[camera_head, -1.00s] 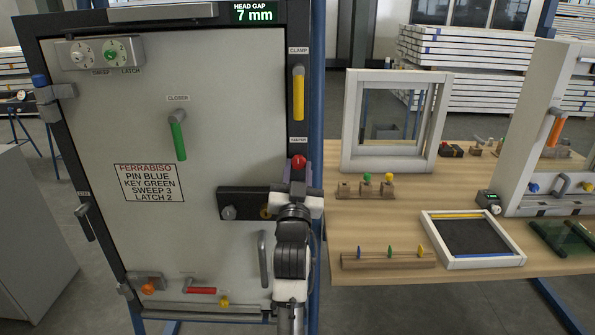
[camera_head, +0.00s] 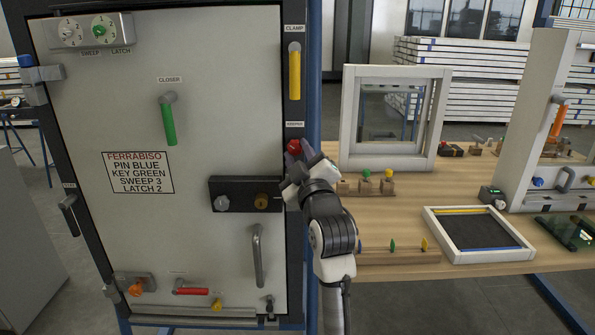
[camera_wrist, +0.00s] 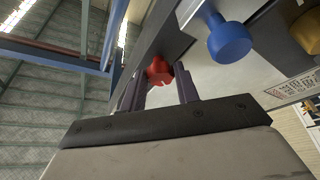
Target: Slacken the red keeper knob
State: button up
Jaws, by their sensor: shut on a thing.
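The red keeper knob (camera_head: 294,147) sits on the dark right-hand frame post, below the yellow clamp handle (camera_head: 295,72). It also shows in the wrist view (camera_wrist: 159,72), between the fingertips of my gripper (camera_wrist: 160,78). My gripper (camera_head: 300,158) is shut on the knob and reaches it from below and to the right. My gripper's body hides part of the post under the knob.
The grey door panel (camera_head: 220,90) carries a green closer handle (camera_head: 169,120), a dark lock plate (camera_head: 232,193) and a pull handle (camera_head: 258,255). On the right, a wooden table (camera_head: 400,200) holds a white window frame (camera_head: 347,120) and small pegs.

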jog(key=n+g+b, duration=0.1)
jog(key=n, duration=0.1)
jog(key=n+g+y+b, duration=0.1)
jog(key=n+b, duration=0.1)
jog(key=n, duration=0.1)
jog(key=shift+d+r, duration=0.1)
jog(key=shift+d, duration=0.05)
jog(key=shift+r+n+g+b, duration=0.15)
jog(key=shift+n+g+b, duration=0.2)
jog(key=shift+n, duration=0.8)
jog(key=shift+r+n+g+b, duration=0.15)
jog(key=shift+n+g, duration=0.3)
jog(key=shift+n, duration=0.7)
jog(key=o, duration=1)
jog(key=shift+s, duration=0.1)
jog(key=b+v, duration=0.2)
jog(key=v, duration=1.1)
jog(key=shift+s+d+r, duration=0.1)
jog(key=shift+s+d, duration=0.15)
